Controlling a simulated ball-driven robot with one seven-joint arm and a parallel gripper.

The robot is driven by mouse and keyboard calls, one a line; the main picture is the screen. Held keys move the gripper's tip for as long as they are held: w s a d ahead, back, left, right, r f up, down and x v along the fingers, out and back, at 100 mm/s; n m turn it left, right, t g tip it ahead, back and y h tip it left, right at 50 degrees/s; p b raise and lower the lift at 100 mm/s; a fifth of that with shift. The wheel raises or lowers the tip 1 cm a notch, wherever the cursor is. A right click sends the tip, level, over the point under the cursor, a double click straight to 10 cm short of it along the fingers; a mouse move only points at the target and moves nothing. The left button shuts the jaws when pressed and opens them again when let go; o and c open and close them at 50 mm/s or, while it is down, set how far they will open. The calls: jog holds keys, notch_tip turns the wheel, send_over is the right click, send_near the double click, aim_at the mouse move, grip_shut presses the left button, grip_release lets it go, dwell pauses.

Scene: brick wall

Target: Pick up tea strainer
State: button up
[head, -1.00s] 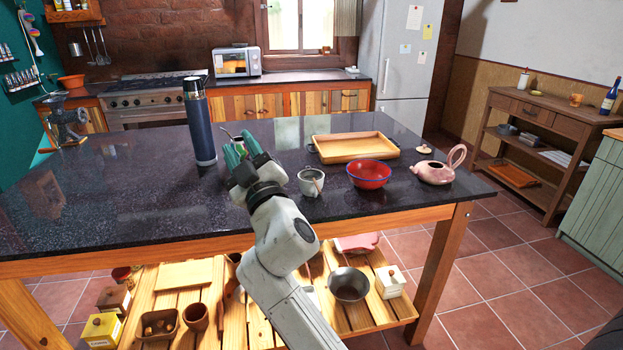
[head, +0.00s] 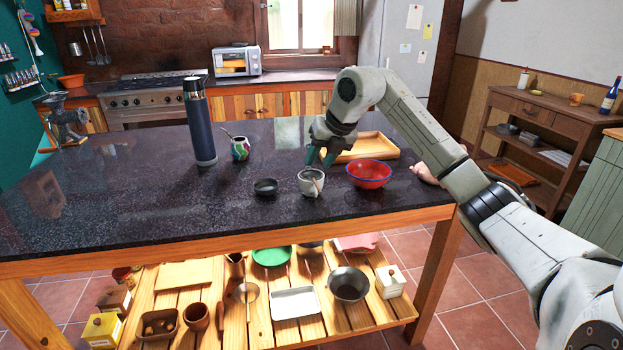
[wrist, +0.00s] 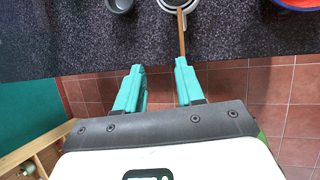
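What looks like the tea strainer has a thin brown handle (head: 317,186). It rests at the white cup (head: 305,187) on the dark counter; its bowl is hard to make out. In the wrist view the handle (wrist: 182,38) runs from the cup's rim (wrist: 193,7) towards my gripper. My gripper (head: 321,162) has green fingers pointing down and appears just above the cup in the head view.
A small dark bowl (head: 265,187) stands left of the cup, and a red bowl (head: 369,174) stands close on its right. A wooden tray (head: 372,143) lies behind. A colourful gourd cup (head: 240,149) and a tall blue flask (head: 200,125) stand left. The counter's left front is clear.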

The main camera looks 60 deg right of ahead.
jog(key=s+d, duration=0.1)
jog(key=s, duration=0.1)
send_over(318, 187)
jog(key=s+a, duration=0.1)
jog(key=s, duration=0.1)
notch_tip(318, 187, down, 5)
jog(key=shift+g+h, duration=0.3)
jog(key=shift+g, duration=0.1)
jog(key=shift+s+p+x, duration=0.2)
jog(key=shift+p+x, duration=0.25)
jog(key=shift+x, duration=0.9)
jog(key=shift+s+p+x, duration=0.15)
jog(key=shift+p+x, duration=0.3)
jog(key=shift+x, duration=0.95)
jog(key=shift+a+f, duration=0.1)
grip_shut()
